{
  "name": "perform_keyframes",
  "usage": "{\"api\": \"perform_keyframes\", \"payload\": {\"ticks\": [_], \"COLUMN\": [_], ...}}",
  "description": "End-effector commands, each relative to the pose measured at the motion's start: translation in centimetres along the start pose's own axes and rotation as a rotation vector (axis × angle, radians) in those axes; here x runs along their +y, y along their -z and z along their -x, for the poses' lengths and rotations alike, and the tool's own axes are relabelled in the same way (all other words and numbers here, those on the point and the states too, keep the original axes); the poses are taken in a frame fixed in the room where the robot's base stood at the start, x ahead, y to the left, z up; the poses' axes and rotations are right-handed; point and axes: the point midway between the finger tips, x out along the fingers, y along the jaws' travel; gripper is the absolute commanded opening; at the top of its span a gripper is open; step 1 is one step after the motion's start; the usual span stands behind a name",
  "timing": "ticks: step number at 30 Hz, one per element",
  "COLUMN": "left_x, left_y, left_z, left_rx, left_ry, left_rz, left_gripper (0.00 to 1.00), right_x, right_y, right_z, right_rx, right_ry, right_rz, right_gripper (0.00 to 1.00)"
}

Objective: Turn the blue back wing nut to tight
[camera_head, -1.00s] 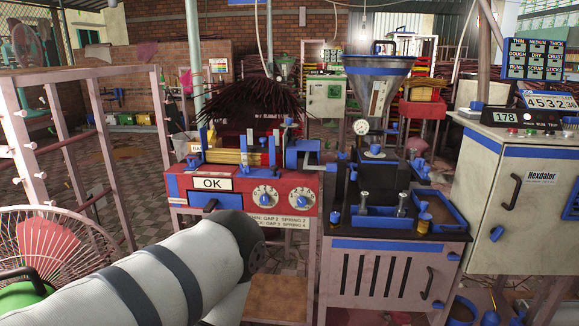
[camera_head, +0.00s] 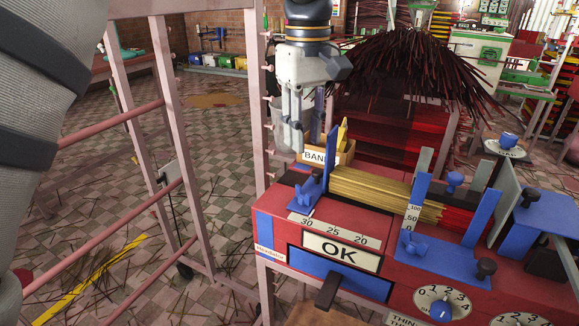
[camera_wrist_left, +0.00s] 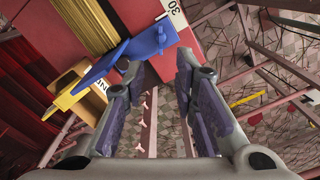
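The red incense machine (camera_head: 400,325) has a blue upright bracket (camera_head: 331,152) at its left end and another blue bracket (camera_head: 440,262) nearer its middle. A small blue wing nut (camera_head: 303,187) sits low on the left-end bracket; it also shows in the left wrist view (camera_wrist_left: 160,36). Another wing nut (camera_head: 413,248) sits on the middle bracket. I cannot tell for certain which is the back one. My left gripper (camera_head: 302,128) points down above and behind the left-end bracket. In the wrist view its fingers (camera_wrist_left: 160,68) are apart, empty, and clear of the nut. My right gripper is not in view.
Yellow sticks (camera_head: 385,192) lie between the brackets. A pink rack (camera_head: 165,105) stands left of the machine. A pile of dark sticks (camera_head: 415,70) is behind.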

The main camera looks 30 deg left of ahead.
Motion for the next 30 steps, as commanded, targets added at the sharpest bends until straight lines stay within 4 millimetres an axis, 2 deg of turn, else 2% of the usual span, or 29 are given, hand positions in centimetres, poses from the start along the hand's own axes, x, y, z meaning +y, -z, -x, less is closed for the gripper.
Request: {"api": "perform_keyframes", "payload": {"ticks": [2,5,8,15,18,23,30], "left_x": [0.0,-0.1,-0.2,-0.2,-0.2,-0.1,-0.1], "left_y": [0.0,0.0,-0.1,0.0,0.0,0.0,0.0], "left_z": [0.5,-0.1,-2.1,-8.3,-10.1,-11.3,-11.4], "left_rx": [0.002,0.0,-0.002,-0.002,0.0,0.001,0.002], "left_ry": [-0.002,0.002,0.003,0.001,0.002,-0.002,-0.002], "left_rz": [0.007,0.011,0.011,0.011,0.01,0.011,0.011], "left_gripper": [0.26,0.26,0.26,0.26,0.26,0.26,0.26], "right_x": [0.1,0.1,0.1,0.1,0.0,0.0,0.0], "right_y": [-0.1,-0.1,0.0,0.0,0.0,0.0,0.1], "right_z": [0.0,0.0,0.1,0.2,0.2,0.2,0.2], "right_rx": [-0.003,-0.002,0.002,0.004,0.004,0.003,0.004], "right_ry": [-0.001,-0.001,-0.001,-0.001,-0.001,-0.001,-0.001], "right_rz": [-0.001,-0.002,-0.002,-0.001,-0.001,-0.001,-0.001], "right_gripper": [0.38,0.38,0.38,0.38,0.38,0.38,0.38]}}
